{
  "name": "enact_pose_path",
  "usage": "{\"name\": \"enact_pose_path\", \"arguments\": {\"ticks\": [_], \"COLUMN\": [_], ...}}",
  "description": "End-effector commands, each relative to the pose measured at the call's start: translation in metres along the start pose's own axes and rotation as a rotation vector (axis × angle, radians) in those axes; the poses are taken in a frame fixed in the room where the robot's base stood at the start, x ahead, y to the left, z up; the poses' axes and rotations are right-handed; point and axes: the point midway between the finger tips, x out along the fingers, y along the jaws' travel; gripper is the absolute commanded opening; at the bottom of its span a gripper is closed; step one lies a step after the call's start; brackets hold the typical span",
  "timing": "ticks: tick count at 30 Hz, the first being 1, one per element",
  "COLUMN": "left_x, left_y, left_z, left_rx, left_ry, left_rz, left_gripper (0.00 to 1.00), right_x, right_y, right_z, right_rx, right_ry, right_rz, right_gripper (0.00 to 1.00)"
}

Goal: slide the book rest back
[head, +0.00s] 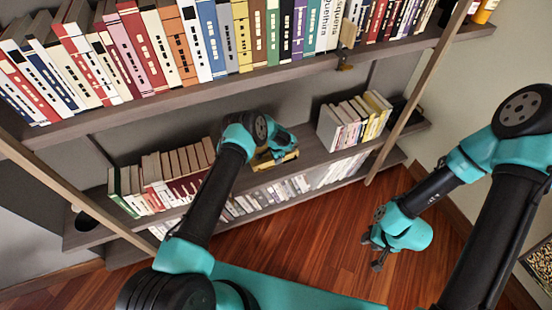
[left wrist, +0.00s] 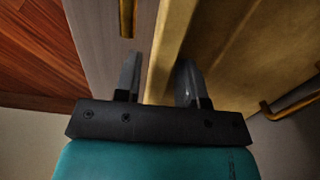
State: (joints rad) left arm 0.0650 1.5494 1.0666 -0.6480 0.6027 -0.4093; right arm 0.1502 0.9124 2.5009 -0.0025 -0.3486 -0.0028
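The book rest, a brass-yellow piece (head: 272,160), is on the middle shelf (head: 300,150) in the head view, partly hidden by my left arm. In the left wrist view its upright plate (left wrist: 169,45) stands edge-on between the two fingers of my left gripper (left wrist: 160,82). A narrow gap shows beside the left finger, so the gripper looks open around the plate. In the head view the left fingertips are hidden behind the wrist. My right gripper (head: 372,252) hangs over the wooden floor, empty, its dark fingers apart.
Books (head: 183,172) stand left of the book rest, and more books (head: 355,118) stand to its right, with bare shelf between. The full upper shelf (head: 250,82) lies above. A slanted wooden post (head: 415,95) stands at the right. The floor (head: 320,240) is clear.

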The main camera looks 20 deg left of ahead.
Motion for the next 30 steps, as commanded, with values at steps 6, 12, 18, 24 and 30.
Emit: {"name": "enact_pose_path", "arguments": {"ticks": [6, 12, 18, 24, 30], "left_x": [0.0, -0.002, -0.017, -0.045, -0.068], "left_y": [0.0, 0.0, -0.001, -0.001, 0.0], "left_z": [0.0, 0.0, -0.001, 0.0, 0.0], "left_rx": [0.0, 0.0, 0.0, 0.001, 0.0], "left_ry": [0.0, 0.0, 0.001, 0.001, 0.0], "left_rz": [0.0, 0.0, -0.001, -0.002, 0.0], "left_gripper": [0.49, 0.49, 0.49, 0.49, 0.49], "right_x": [0.0, 0.0, 0.0, 0.0, 0.0], "right_y": [0.0, 0.0, 0.0, 0.0, 0.0], "right_z": [0.0, 0.0, 0.0, 0.0, 0.0], "right_rx": [0.0, 0.0, 0.0, 0.0, 0.0], "right_ry": [0.0, 0.0, 0.0, 0.0, 0.0], "right_rz": [0.0, 0.0, 0.0, 0.0, 0.0], "right_gripper": [0.34, 0.34, 0.34, 0.34, 0.34]}}
